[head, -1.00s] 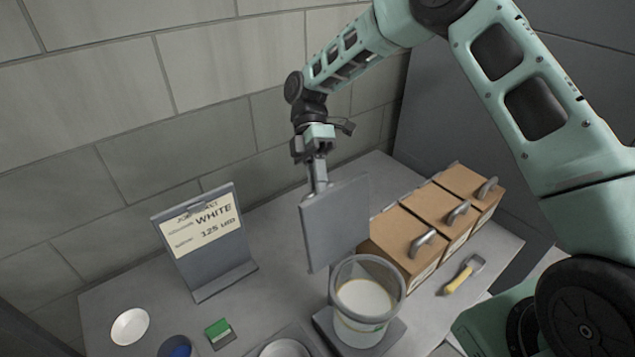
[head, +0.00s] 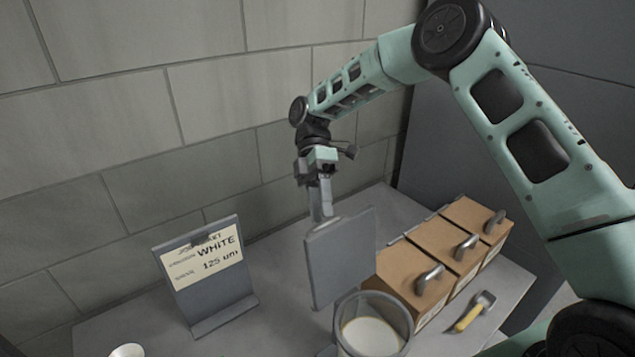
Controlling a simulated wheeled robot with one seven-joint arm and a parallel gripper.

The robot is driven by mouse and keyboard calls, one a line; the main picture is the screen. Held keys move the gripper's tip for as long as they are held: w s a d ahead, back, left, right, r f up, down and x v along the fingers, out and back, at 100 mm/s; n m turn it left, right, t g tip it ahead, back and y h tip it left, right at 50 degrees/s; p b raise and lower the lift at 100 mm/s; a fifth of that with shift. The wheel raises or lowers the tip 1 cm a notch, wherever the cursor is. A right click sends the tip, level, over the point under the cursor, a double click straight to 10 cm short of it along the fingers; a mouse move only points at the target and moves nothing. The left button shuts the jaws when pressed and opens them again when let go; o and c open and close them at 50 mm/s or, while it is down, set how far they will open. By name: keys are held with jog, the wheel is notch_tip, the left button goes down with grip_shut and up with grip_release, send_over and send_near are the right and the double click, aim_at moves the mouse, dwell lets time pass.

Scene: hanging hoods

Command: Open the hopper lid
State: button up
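Three tan boxes (head: 462,240) with grey bar handles stand in a row right of centre. Their tops look closed. A square grey plate (head: 342,258) stands upright left of them, behind a clear container. I cannot tell which part is the hopper lid. My gripper (head: 321,205) points down at the plate's upper left edge, apart from the box handles. Its fingers look close together, but their tips overlap the plate's edge in the picture. I cannot tell whether they hold it.
The clear container (head: 402,322) with white contents stands in front of the plate. A sign reading WHITE (head: 205,275) stands at left. A white dish (head: 127,351) is cut off below. The brick wall is close behind.

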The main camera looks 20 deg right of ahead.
jog(key=v, duration=0.9)
jog(key=shift+w+b, duration=0.25)
jog(key=shift+b, duration=0.15)
jog(key=shift+d, duration=0.1)
